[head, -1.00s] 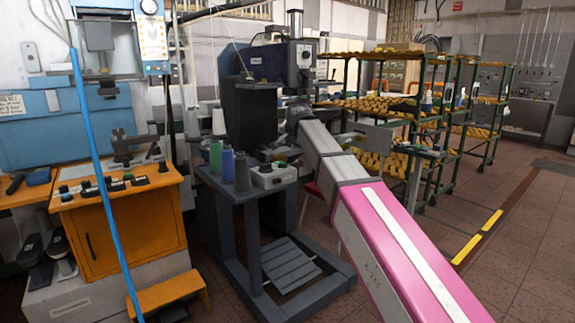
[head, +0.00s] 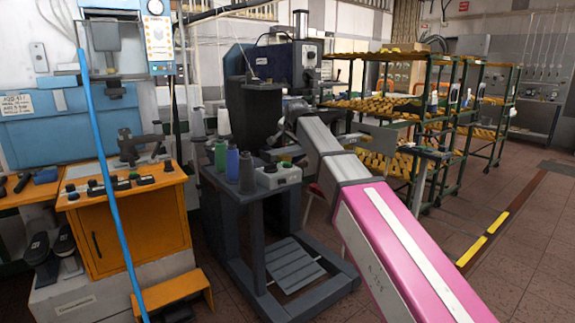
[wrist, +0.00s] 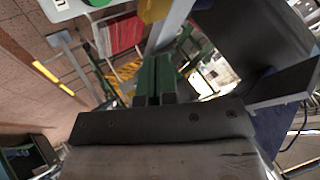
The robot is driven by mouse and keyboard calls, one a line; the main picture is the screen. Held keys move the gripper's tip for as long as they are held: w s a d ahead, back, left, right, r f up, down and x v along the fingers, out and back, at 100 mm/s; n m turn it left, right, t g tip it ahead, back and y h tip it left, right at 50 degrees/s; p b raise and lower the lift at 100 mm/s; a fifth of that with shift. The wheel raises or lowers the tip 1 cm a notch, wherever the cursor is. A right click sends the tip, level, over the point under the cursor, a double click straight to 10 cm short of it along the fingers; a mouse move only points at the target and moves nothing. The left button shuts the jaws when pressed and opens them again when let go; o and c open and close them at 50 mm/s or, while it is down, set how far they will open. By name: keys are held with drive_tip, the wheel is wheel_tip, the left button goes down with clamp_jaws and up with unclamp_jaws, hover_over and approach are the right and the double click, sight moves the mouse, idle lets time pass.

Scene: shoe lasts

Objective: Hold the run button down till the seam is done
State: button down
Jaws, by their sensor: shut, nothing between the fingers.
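A pale control box (head: 277,178) sits on the dark machine stand in the head view, with a dark knob and a green button (head: 286,160) on top. In the wrist view, a pale panel (wrist: 66,9) with part of a green button (wrist: 98,3) shows at the top left edge. Which one is the run button I cannot read. My gripper (wrist: 155,80) is shut and empty, its dark green fingers together, apart from that green button in the picture. In the head view the fingertips are not clear beside the dark sewing machine (head: 252,112). The seam is not visible.
Thread cones, one green (head: 220,155) and one blue (head: 232,162), stand left of the box. A dark machine part (wrist: 245,40) is close on the right in the wrist view. An orange cabinet (head: 138,235) is at left; racks (head: 425,125) stand behind right.

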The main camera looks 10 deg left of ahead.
sight(287, 165)
drive_tip(key=shift+f, duration=3.2)
drive_tip(key=shift+f, duration=0.1)
drive_tip(key=shift+f, duration=0.3)
